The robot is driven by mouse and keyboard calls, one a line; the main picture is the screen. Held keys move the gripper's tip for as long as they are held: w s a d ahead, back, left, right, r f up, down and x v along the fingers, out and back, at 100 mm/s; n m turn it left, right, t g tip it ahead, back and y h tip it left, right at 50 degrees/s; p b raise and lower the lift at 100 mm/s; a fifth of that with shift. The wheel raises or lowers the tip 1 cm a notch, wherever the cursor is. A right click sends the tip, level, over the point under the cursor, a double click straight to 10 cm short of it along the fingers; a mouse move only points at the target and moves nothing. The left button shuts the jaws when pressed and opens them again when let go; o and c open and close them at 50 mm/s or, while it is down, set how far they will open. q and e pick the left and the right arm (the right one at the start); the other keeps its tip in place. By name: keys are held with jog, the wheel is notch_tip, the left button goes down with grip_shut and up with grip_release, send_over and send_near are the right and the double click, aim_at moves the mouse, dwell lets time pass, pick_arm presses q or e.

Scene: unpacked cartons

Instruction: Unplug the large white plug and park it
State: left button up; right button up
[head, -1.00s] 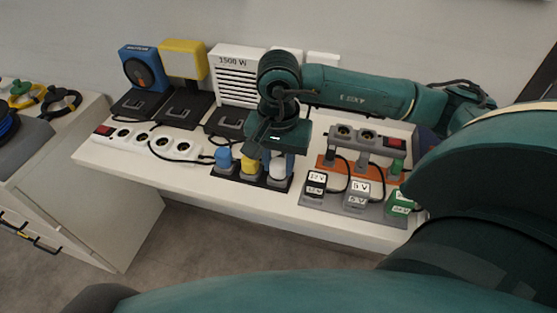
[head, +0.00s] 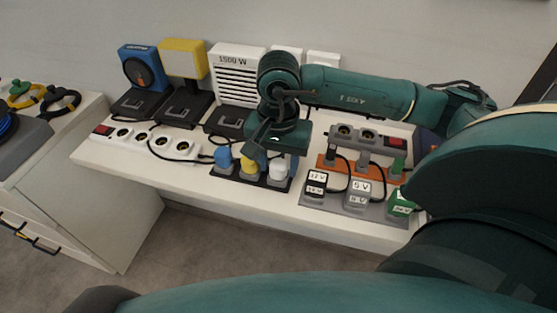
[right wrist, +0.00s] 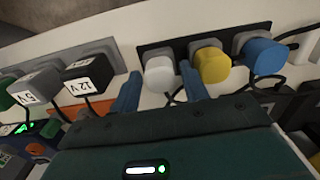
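The large white plug (head: 277,168) stands at the right end of a dark holder (head: 246,180), beside a yellow plug (head: 248,165) and a blue plug (head: 223,158). The white plug (right wrist: 160,73) also shows in the right wrist view, with the yellow plug (right wrist: 212,65) and blue plug (right wrist: 265,57) to its right. My right gripper (right wrist: 160,85) is open, one blue finger on either side of the white plug; I cannot tell whether they touch it. In the head view the right gripper (head: 277,150) hangs over the holder. My left gripper is out of view.
A white power strip (head: 152,140) with bare sockets lies to the left. A white heater marked 1500 W (head: 236,80) stands behind. Black and green adapters (head: 360,192) sit on a grey holder to the right, near an orange-based strip (head: 355,165). Cables cross the table.

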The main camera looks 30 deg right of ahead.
aim_at(279, 164)
jog(key=shift+o, duration=0.9)
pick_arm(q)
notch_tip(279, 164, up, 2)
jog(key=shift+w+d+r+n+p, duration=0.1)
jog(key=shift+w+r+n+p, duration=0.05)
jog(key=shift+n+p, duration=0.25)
pick_arm(e)
notch_tip(279, 164, up, 13)
